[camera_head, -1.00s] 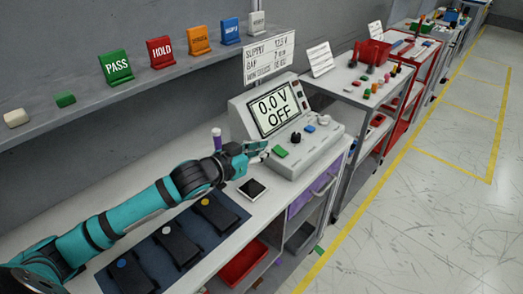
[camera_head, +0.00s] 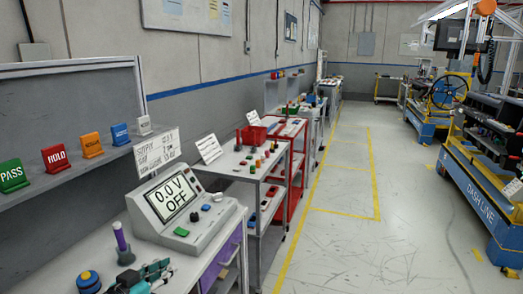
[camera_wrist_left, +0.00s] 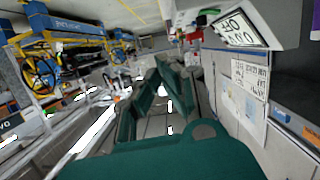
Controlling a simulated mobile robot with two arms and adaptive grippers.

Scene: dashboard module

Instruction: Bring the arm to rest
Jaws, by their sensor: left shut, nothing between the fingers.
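My left gripper (camera_head: 160,270) is low in the head view, at the bottom edge over the front of the bench, with only its teal and dark end showing. It is shut and empty, in front of the grey supply unit (camera_head: 190,225), whose screen reads 0.0 V OFF. In the left wrist view the teal fingers (camera_wrist_left: 172,78) point away from the camera with nothing between them. Most of my left arm is outside the head view. My right gripper is in neither view.
A shelf (camera_head: 60,190) with colored signs runs behind. A grey cart (camera_head: 240,168) stands beyond the unit. The floor (camera_head: 340,240) to the right is clear.

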